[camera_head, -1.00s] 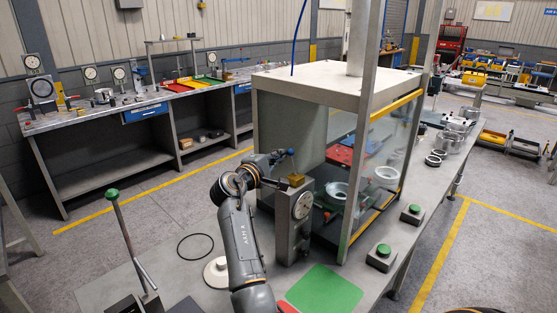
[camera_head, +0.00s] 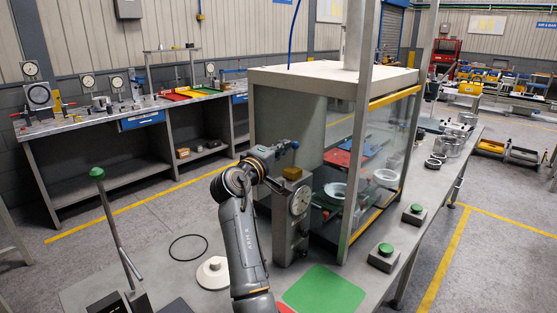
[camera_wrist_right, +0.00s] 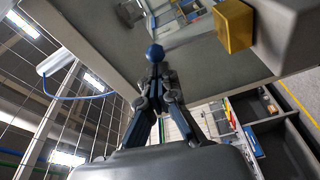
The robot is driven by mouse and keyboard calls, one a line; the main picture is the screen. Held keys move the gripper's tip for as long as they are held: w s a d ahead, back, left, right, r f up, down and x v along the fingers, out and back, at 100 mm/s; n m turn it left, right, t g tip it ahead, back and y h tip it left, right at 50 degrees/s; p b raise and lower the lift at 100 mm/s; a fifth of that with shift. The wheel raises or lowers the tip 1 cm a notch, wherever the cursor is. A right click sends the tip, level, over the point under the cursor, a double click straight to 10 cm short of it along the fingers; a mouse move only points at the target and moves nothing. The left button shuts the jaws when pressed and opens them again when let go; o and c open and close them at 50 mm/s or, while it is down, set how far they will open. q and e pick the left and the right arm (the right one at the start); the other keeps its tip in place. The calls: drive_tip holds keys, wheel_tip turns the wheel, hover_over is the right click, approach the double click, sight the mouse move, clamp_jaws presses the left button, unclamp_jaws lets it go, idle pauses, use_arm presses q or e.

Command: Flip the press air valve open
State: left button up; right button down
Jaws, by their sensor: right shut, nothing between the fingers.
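The press air valve stands on a grey post with a round dial (camera_head: 300,201) and a brass block (camera_head: 292,173) on top. A blue ball knob (camera_head: 294,145) shows above the block. My right gripper (camera_head: 280,150) is beside that knob, on its left. In the right wrist view, the shut, empty fingers (camera_wrist_right: 155,75) meet just below the blue knob (camera_wrist_right: 154,53); I cannot tell whether they touch it. The brass block also shows in the right wrist view (camera_wrist_right: 234,26), to the right of the knob. The valve's lever is mostly hidden. My left gripper is out of view.
The press enclosure (camera_head: 330,78) with clear panels stands right behind the post. A tall green-knobbed lever (camera_head: 97,173) stands at left, and a black ring (camera_head: 188,247) lies flat.

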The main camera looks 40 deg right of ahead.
drive_tip(key=shift+s+d+f+m+h+b, duration=0.15)
drive_tip(key=shift+s+f+m+h+b, duration=0.15)
drive_tip(key=shift+s+m+b, duration=0.55)
drive_tip(key=shift+r+m+b, duration=0.2)
drive_tip(key=shift+m+b, duration=0.25)
drive_tip(key=shift+b, duration=0.4)
drive_tip(key=v, duration=1.2)
drive_tip(key=shift+w, duration=0.1)
